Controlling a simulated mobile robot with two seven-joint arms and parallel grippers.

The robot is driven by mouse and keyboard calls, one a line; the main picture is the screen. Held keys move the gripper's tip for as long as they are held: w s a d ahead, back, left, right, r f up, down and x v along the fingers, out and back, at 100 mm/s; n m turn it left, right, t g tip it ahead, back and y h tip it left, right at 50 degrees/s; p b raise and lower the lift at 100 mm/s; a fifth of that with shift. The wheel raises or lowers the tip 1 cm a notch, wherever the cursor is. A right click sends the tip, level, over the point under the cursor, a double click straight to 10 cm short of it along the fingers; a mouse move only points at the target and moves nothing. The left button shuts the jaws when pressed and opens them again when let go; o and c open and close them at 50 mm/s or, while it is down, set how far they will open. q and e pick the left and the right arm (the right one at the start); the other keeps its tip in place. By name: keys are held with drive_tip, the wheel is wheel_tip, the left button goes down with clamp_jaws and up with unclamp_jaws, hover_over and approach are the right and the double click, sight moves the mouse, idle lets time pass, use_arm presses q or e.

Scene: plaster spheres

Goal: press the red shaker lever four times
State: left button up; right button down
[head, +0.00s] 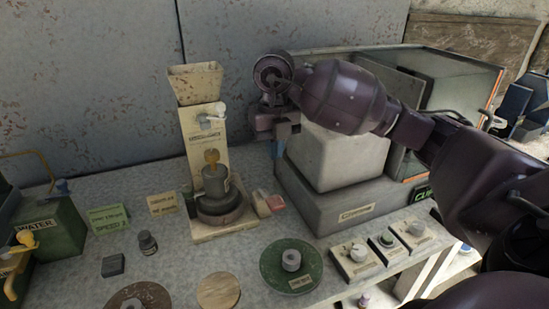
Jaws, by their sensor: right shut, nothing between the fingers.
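My left gripper is not in view.
A large grey machine (345,205) stands right of the lever, close to my right gripper. A green disc (272,270) and several knob boxes (357,261) line the front edge.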

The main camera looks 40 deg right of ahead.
sight(275, 199)
wheel_tip(275, 199, down, 12)
drive_tip(key=shift+f, duration=0.1)
idle(0.4)
